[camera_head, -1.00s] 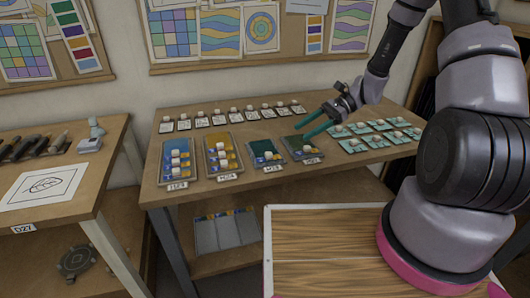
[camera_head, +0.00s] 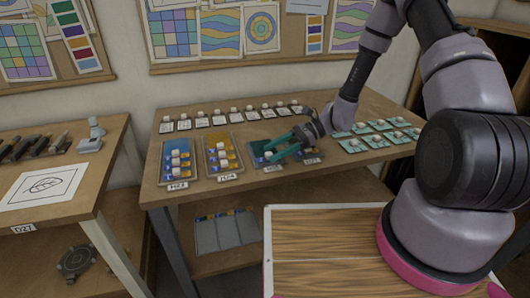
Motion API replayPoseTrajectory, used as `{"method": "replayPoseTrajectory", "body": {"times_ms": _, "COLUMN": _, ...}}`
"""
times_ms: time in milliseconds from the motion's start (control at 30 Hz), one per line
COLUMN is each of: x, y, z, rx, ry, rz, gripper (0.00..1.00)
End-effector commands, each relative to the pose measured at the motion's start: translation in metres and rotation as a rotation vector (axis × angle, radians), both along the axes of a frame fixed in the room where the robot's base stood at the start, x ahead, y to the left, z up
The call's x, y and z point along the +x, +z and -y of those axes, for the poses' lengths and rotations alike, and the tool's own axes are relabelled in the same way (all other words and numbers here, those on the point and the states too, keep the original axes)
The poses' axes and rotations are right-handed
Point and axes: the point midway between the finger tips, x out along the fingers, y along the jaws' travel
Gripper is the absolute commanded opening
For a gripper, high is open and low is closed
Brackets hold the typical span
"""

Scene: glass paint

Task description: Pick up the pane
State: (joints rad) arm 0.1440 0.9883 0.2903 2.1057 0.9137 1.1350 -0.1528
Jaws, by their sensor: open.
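The table (camera_head: 375,106) holds small panes with white knobs in trays and in rows; which one is the task's pane I cannot tell. The third tray from the left holds a dark teal pane (camera_head: 257,146) with a white knob (camera_head: 268,155) near its front. My gripper (camera_head: 267,150) is over this tray, its two teal fingers open and pointing left, close around or just above the knob. I cannot tell whether they touch it. My gripper and wrist hide much of the fourth tray (camera_head: 312,161).
A blue-pane tray (camera_head: 163,172) and an amber-pane tray (camera_head: 209,160) stand to the left. Several knobbed tiles (camera_head: 217,120) line the back, and green tiles (camera_head: 352,146) lie right. A side table (camera_head: 100,158) holds a leaf drawing (camera_head: 43,187). A wooden board (camera_head: 320,240) is in front.

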Motion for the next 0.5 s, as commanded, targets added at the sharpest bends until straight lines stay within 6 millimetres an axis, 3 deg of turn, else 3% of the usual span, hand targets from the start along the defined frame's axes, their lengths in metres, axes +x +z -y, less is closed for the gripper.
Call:
{"method": "replayPoseTrajectory", "body": {"times_ms": 300, "x": -0.0019, "y": -0.0031, "z": -0.0067, "rx": -0.001, "ry": -0.001, "rz": 0.001, "gripper": 0.62}}
{"method": "replayPoseTrajectory", "body": {"times_ms": 333, "x": -0.0019, "y": -0.0031, "z": -0.0067, "rx": -0.001, "ry": -0.001, "rz": 0.001, "gripper": 0.55}}
{"method": "replayPoseTrajectory", "body": {"times_ms": 467, "x": -0.0018, "y": -0.0030, "z": -0.0066, "rx": -0.001, "ry": -0.001, "rz": 0.001, "gripper": 0.05}}
{"method": "replayPoseTrajectory", "body": {"times_ms": 500, "x": -0.0018, "y": -0.0029, "z": -0.0066, "rx": -0.001, "ry": -0.001, "rz": 0.001, "gripper": 0.00}}
